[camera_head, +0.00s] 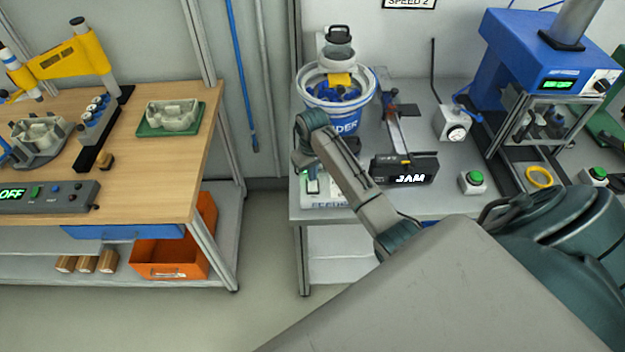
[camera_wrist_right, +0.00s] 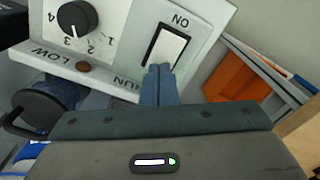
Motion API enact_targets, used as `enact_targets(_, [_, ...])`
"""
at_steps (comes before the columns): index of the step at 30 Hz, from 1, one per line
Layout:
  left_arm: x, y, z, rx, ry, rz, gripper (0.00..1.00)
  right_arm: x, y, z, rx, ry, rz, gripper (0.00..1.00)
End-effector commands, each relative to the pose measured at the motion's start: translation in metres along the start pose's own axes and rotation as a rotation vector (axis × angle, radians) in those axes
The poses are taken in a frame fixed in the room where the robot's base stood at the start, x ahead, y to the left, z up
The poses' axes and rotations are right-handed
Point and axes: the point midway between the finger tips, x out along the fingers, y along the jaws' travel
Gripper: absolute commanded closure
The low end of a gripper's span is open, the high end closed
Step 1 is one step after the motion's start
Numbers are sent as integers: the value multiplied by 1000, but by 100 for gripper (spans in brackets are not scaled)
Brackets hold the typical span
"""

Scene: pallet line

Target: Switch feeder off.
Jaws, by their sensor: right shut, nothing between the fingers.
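The feeder (camera_head: 322,110) is a blue and white bucket labelled FEEDER, with blue parts inside, on the grey bench. Its white control box (camera_head: 322,201) sits at the bench's front left corner, partly hidden by my right arm. In the right wrist view, the control box (camera_wrist_right: 118,40) shows a white rocker switch (camera_wrist_right: 168,47) in a black frame, marked ON, and a black dial (camera_wrist_right: 77,18). My right gripper (camera_wrist_right: 160,70) is shut and empty, its tips at the switch's lower end; I cannot tell whether they touch. In the head view it points down (camera_head: 303,168) over the box. My left gripper is out of view.
A black display reading JAM (camera_head: 405,169) stands right of the box, near a green button (camera_head: 474,178). A blue press (camera_head: 545,50) is at the back right. A wooden bench (camera_head: 180,160) with an OFF display (camera_head: 14,193) is left, across a floor gap.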

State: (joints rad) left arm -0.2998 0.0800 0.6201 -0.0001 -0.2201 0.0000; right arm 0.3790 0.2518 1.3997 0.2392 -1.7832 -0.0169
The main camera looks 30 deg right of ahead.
Motion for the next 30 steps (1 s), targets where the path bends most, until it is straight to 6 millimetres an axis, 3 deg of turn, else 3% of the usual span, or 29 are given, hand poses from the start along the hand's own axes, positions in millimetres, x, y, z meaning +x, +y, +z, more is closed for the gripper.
enact_targets(17, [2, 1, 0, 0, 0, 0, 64, 8, 0, 0, 0, -2, 0, 100])
enact_targets(30, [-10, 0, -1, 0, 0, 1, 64, -21, 0, 0, 0, 1, 1, 100])
